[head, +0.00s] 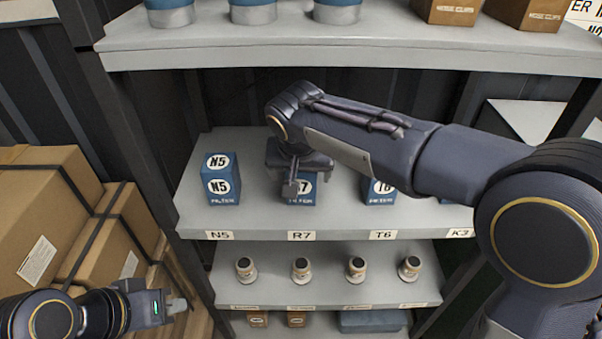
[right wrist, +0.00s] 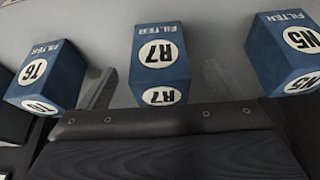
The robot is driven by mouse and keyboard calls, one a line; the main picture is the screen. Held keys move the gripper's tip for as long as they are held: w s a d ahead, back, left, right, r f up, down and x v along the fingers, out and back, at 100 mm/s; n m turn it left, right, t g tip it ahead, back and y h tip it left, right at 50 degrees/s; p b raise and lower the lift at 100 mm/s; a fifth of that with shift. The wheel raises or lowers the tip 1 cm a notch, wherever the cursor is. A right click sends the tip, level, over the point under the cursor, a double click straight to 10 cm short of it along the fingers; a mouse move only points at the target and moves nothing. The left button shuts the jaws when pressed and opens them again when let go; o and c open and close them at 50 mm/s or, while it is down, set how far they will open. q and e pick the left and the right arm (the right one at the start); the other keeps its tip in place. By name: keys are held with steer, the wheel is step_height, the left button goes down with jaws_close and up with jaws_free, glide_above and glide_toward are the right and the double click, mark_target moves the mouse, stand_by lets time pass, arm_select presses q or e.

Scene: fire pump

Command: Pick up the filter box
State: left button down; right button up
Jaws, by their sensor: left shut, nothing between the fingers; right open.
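Blue filter boxes stand in a row on the middle shelf: N5 (head: 221,180) at left, R7 (head: 301,194) and T6 (head: 379,192). My right gripper (head: 291,188) is open in front of R7 and partly covers it. In the right wrist view R7 (right wrist: 160,60) appears in the gap between the two fingers (right wrist: 160,86), with T6 (right wrist: 47,78) to the left and N5 (right wrist: 288,50) to the right. I cannot tell whether the fingers reach around R7. My left gripper (head: 177,306) is shut and empty at the lower left.
The upper shelf (head: 330,50) holds blue-and-white containers and brown boxes (head: 447,10). The shelf below holds several small round fittings (head: 301,268). Stacked cartons (head: 45,210) stand at left. Shelf labels read N5, R7, T6 and K3; my right arm hides the area above K3.

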steer(key=shift+w+d+r+p, duration=0.15)
steer(key=shift+w+p, duration=0.2)
steer(key=shift+w, duration=1.2)
steer(key=x, duration=0.5)
steer(key=c, duration=1.3)
steer(key=shift+r, duration=0.4)
steer(key=v, duration=0.2)
steer(key=shift+r+b, duration=0.3)
steer(key=shift+r, duration=0.05)
steer(key=s+b, duration=0.3)
steer(key=s, duration=1.4)
steer(key=shift+a+b, duration=0.4)
steer(key=shift+a, duration=0.05)
